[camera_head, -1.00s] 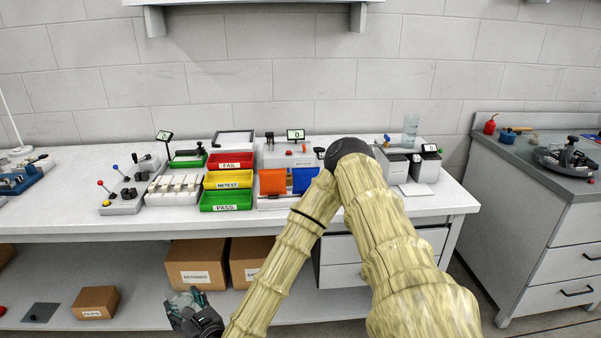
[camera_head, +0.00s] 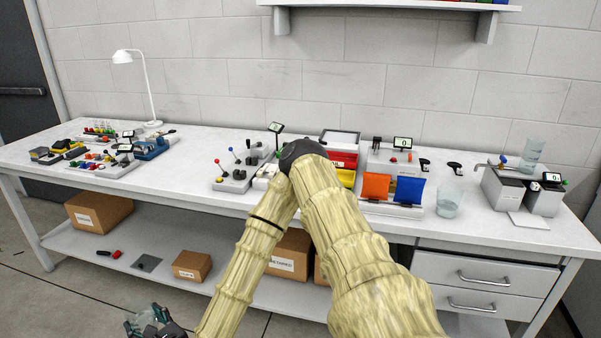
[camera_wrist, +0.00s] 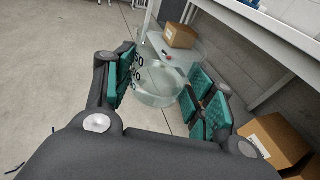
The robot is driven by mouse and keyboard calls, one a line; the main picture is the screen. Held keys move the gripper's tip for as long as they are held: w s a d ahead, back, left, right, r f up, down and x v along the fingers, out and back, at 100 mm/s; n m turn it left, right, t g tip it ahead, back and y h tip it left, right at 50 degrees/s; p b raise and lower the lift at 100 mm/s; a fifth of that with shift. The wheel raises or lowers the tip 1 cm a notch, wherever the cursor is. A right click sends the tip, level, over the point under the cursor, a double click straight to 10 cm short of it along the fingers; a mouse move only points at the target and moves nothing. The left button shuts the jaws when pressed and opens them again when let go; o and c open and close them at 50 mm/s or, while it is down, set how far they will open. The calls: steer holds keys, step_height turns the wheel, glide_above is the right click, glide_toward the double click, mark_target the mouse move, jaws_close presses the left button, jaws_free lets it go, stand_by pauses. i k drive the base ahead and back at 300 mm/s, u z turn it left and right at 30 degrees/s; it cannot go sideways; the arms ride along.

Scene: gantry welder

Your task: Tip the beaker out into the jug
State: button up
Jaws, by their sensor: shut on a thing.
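My gripper (camera_head: 157,327) is low at the bottom left of the head view, in front of the bench. It is shut on a clear beaker (camera_wrist: 155,92) with dark markings, which sits between the green finger pads in the wrist view. The beaker also shows, small and partly hidden, in the head view (camera_head: 146,316). I cannot tell its contents. A clear open vessel, which looks like the jug (camera_head: 450,201), stands upright on the bench top, right of the blue bin. My gripper is well apart from it, lower and to the left.
The white bench (camera_head: 200,199) has a lower shelf with cardboard boxes (camera_head: 98,212). Orange (camera_head: 376,186) and blue (camera_head: 409,190) bins stand left of the jug. A grey dispenser unit (camera_head: 503,188) stands right of it.

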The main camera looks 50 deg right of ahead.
mark_target(449, 195)
steer(key=u, duration=0.05)
steer(key=i, duration=1.2)
steer(key=z, duration=2.65)
